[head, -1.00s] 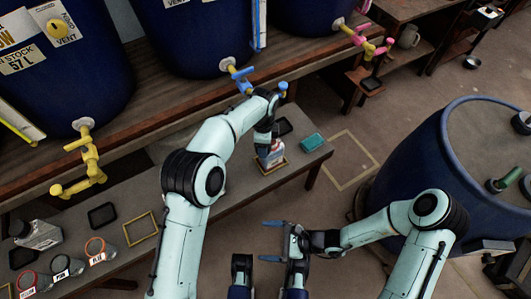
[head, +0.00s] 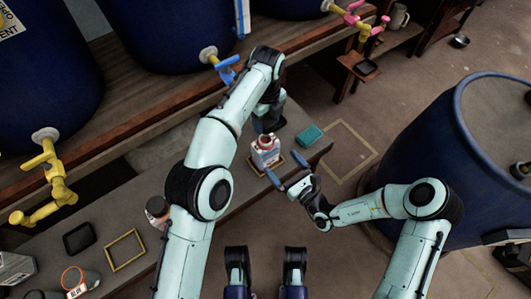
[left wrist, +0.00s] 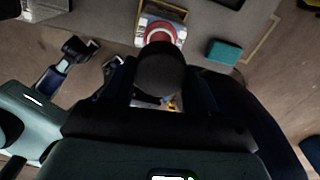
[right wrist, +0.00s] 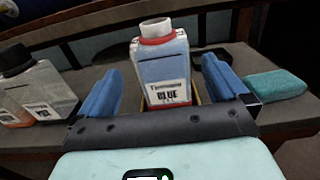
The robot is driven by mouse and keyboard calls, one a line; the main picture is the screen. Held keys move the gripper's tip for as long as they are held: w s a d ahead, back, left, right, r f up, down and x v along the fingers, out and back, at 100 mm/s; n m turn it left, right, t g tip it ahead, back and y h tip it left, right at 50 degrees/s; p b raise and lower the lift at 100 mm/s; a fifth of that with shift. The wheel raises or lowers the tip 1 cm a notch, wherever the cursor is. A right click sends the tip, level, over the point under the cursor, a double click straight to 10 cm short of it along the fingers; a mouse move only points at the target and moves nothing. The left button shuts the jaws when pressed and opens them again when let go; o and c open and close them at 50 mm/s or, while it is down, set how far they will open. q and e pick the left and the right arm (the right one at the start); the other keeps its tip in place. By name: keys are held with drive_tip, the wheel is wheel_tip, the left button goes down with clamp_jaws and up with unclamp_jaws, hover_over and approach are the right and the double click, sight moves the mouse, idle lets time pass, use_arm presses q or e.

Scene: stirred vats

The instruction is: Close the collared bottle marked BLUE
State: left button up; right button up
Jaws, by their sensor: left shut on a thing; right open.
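The collared bottle marked BLUE (right wrist: 165,75) stands upright with its white neck uncovered and a red collar below it. In the head view this bottle (head: 264,152) is on the bench, over a yellow-edged square. My left gripper (head: 268,122) is just above and behind it, shut on a dark round cap (left wrist: 160,70), which hangs apart from the neck in the left wrist view. My right gripper (head: 286,170) is open on the bottle's near side. In the right wrist view its blue fingers (right wrist: 165,92) stand wide on either side of the bottle, without visible contact.
A teal sponge (head: 309,135) lies right of the bottle. A grey container with a black cap (right wrist: 35,90) stands to the left in the right wrist view. A blue vat (head: 470,140) stands at right.

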drive_tip(key=x, duration=1.1)
drive_tip(key=shift+w+a, duration=0.2)
drive_tip(key=shift+w, duration=0.05)
drive_tip(key=c, duration=1.1)
use_arm(q)
hover_over(266, 139)
drive_tip(key=shift+f, duration=2.5)
drive_tip(key=shift+f, duration=0.9)
drive_tip(key=shift+f, duration=0.65)
